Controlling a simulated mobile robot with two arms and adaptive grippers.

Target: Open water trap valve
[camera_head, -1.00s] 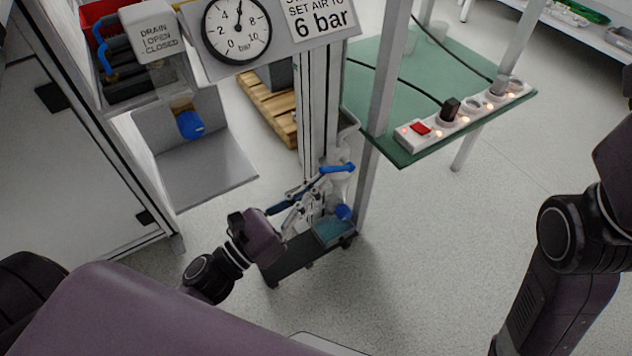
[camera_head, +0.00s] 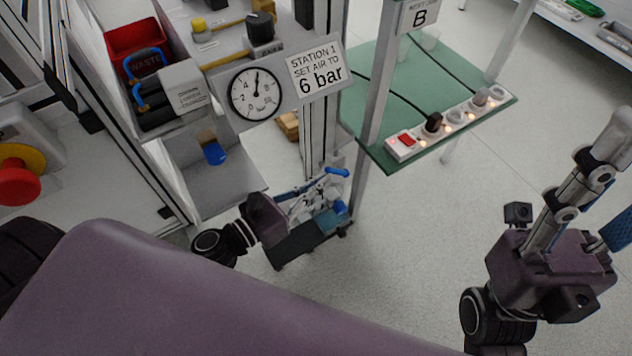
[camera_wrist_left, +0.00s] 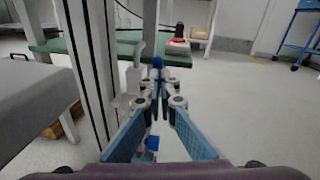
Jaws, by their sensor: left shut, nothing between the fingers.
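A bright blue lever (camera_head: 337,171), which looks like the valve handle, sits by the metal post below the pressure gauge. It shows in the left wrist view as a blue knob (camera_wrist_left: 158,62) beside a pale, cloudy cylinder (camera_wrist_left: 135,80). A second blue part (camera_head: 340,207) sits lower; it also shows in the wrist view (camera_wrist_left: 152,143). My left gripper (camera_head: 324,178) is shut and empty, its tips at the blue lever; contact cannot be told. Its closed tips (camera_wrist_left: 160,90) point at the knob. My right gripper (camera_head: 624,178) is open and empty at the right edge, partly cut off.
A gauge (camera_head: 255,94) and a "6 bar" sign (camera_head: 318,72) hang above. A green shelf (camera_head: 375,150) with a power strip (camera_head: 455,118) stands right of the post. Open floor lies at lower right.

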